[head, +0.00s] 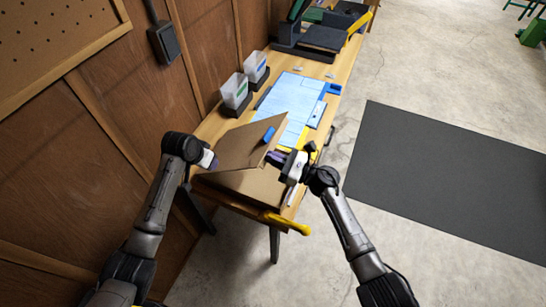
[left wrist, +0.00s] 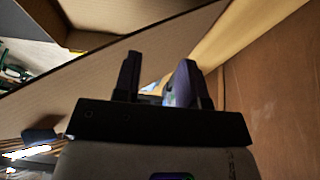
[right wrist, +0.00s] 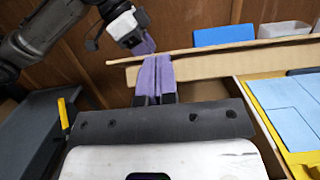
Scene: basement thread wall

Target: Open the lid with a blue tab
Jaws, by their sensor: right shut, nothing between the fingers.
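The cardboard lid (head: 240,146) is partly raised and tilted over the cardboard box (head: 246,185) on the bench. Its blue tab (head: 269,135) is near the lid's edge and also shows in the right wrist view (right wrist: 224,35). My right gripper (head: 277,158) is shut and empty at the lid's raised edge. In the right wrist view its purple fingers (right wrist: 156,75) are together in front of that edge; contact is unclear. My left gripper (head: 212,162) is at the box's wall side. In the left wrist view its fingers (left wrist: 158,78) are apart, close to cardboard.
Two clear bins (head: 235,90) stand along the wall behind the box. Blue sheets (head: 292,100) lie on the bench (head: 213,124) beyond the lid. A yellow handle (head: 287,222) sticks out at the near bench end. The floor right of the bench is open, with a dark mat (head: 440,180).

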